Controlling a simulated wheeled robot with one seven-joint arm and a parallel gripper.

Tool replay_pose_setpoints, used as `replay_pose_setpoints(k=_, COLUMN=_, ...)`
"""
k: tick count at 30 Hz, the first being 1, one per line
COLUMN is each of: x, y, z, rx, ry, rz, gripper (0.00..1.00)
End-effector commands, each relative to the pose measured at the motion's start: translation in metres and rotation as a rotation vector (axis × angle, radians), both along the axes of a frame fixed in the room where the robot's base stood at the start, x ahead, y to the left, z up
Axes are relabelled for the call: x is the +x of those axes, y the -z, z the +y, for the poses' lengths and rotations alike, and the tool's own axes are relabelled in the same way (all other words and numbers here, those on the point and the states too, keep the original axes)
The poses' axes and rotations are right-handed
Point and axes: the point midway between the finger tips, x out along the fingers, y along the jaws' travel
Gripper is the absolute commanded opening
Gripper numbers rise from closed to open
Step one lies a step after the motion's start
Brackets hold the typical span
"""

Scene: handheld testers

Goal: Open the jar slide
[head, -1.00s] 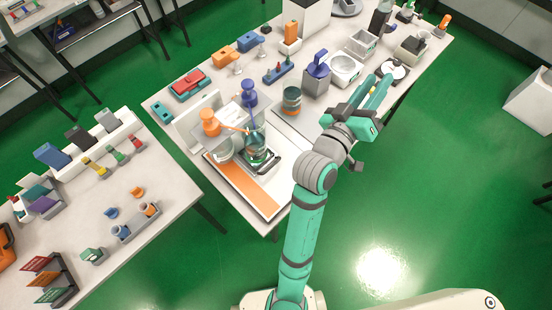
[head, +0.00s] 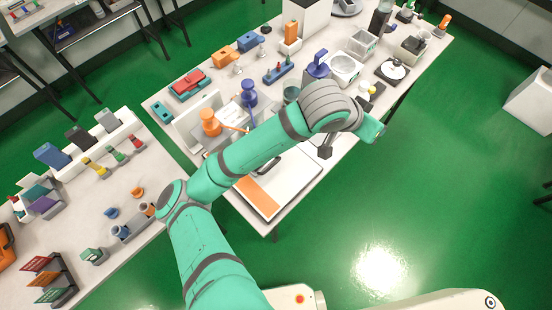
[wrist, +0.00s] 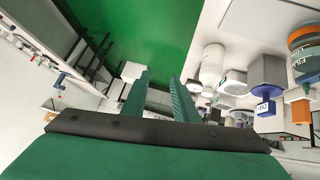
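A teal jar (head: 291,93) stands on the main table in the head view, mostly hidden behind my arm. In the wrist view, a teal jar with an orange band (wrist: 304,48) is cut off at the right edge. I cannot make out a slide on it. My gripper (wrist: 160,78) is open and empty, with a clear gap between its two green fingers. It points past the table's edge toward the floor, apart from the jar.
A purple-handled grey box (head: 318,66), a white bowl device (head: 344,68) and a round-plate device (head: 393,70) stand nearby. An orange-striped board (head: 258,195) lies at the near end. A second table (head: 150,240) is at left.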

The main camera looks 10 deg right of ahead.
Motion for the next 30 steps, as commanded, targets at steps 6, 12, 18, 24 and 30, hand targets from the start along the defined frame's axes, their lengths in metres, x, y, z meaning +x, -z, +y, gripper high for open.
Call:
replay_pose_setpoints(k=6, x=0.005, y=0.04, z=0.076, rx=0.337, ry=-0.014, rz=0.03, gripper=0.26)
replay_pose_setpoints(k=12, x=0.008, y=0.06, z=0.16, rx=0.628, ry=-0.06, rz=0.073, gripper=0.26)
replay_pose_setpoints(k=18, x=0.007, y=0.063, z=0.214, rx=0.804, ry=-0.1, rz=0.104, gripper=0.26)
replay_pose_setpoints(k=24, x=0.007, y=0.068, z=0.227, rx=0.845, ry=-0.111, rz=0.115, gripper=0.26)
replay_pose_setpoints(k=30, x=0.011, y=0.095, z=0.23, rx=0.843, ry=-0.112, rz=0.117, gripper=0.26)
